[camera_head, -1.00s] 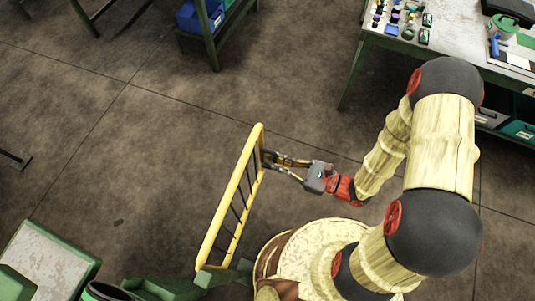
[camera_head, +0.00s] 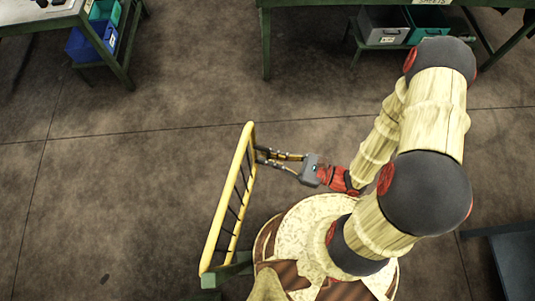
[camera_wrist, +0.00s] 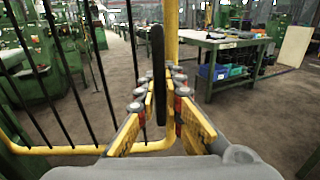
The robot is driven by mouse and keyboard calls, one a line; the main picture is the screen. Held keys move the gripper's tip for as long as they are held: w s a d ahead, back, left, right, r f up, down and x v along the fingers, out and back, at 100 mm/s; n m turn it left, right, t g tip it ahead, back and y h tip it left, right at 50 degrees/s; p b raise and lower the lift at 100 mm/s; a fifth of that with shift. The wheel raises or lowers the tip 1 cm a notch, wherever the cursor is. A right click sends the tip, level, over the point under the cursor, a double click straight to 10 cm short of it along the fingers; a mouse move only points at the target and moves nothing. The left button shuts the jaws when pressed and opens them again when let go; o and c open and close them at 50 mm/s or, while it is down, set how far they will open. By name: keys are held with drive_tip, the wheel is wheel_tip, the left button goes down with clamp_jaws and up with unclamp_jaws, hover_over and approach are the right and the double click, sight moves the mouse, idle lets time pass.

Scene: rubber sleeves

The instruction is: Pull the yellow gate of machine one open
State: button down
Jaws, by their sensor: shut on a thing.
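The yellow gate (camera_head: 222,222), a yellow tube frame with dark bars, stands to the left of my base in the head view. Its lower end meets a green post (camera_head: 226,272). My gripper (camera_head: 258,156) is at the far upright of the gate and is shut on a dark vertical handle there. In the wrist view the handle (camera_wrist: 158,75) stands between the fingers, with the gate's yellow upright (camera_wrist: 171,40) just behind it. The gate's dark bars (camera_wrist: 70,75) show to the left. The fingertips' exact contact is partly hidden by the fingers.
Green workbenches with bins stand at the back, one at top left (camera_head: 100,45) and one at top right (camera_head: 395,25). A dark blue-grey surface (camera_head: 515,255) is at lower right. The floor (camera_head: 110,200) left of the gate and between the gate and the benches is clear.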

drive_tip(key=shift+r, duration=0.15)
drive_tip(key=c, duration=2)
unclamp_jaws()
drive_tip(key=shift+o, duration=0.2)
drive_tip(key=shift+d, duration=0.1)
drive_tip(key=v, duration=1.2)
